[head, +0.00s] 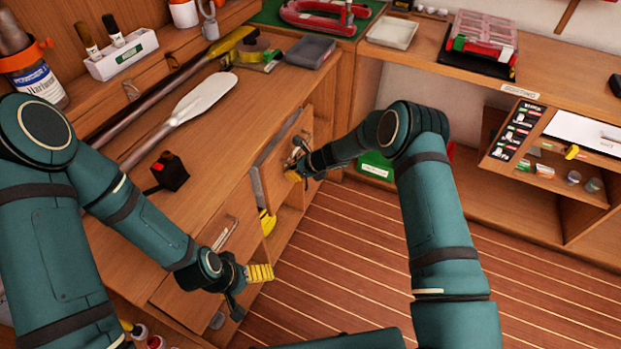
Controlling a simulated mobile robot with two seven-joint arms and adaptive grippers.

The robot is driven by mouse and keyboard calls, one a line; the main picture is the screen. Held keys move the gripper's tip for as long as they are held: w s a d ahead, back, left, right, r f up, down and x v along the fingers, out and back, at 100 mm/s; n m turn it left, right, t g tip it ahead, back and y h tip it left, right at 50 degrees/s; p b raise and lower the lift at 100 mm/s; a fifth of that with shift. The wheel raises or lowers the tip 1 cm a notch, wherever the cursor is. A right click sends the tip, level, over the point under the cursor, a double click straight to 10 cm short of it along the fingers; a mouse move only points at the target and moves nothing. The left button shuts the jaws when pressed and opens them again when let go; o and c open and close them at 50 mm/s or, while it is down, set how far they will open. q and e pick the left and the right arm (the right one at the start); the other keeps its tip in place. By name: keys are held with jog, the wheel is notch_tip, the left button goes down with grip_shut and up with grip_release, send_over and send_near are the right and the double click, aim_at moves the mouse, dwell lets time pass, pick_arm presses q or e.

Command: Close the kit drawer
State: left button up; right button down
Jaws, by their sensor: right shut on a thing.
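A wooden front panel (273,180), which I take for the kit drawer's, stands out from the counter's right-hand face. A narrow grey strip shows along its top. My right gripper (293,172) is at this panel, shut on what looks like its metal handle; the fingers and wrist hide most of the grip. How far the drawer stands out is hard to tell. My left gripper (249,288) hangs in front of the lower cabinet, its yellow ribbed finger and dark finger apart with nothing between them.
A white paddle (196,107), a black box (168,174) and a grey tray (310,51) lie on the counter (230,128). A yellow item (267,222) shows in the opening below the panel. The striped floor (370,240) is clear. A desk with small items (560,165) stands right.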

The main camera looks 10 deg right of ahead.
aim_at(287, 166)
pick_arm(q)
jog(key=shift+f, duration=0.15)
pick_arm(e)
jog(key=shift+w+a, duration=0.5)
jog(key=shift+a, duration=0.25)
jog(key=shift+w+a, duration=0.45)
jog(key=shift+a, duration=0.25)
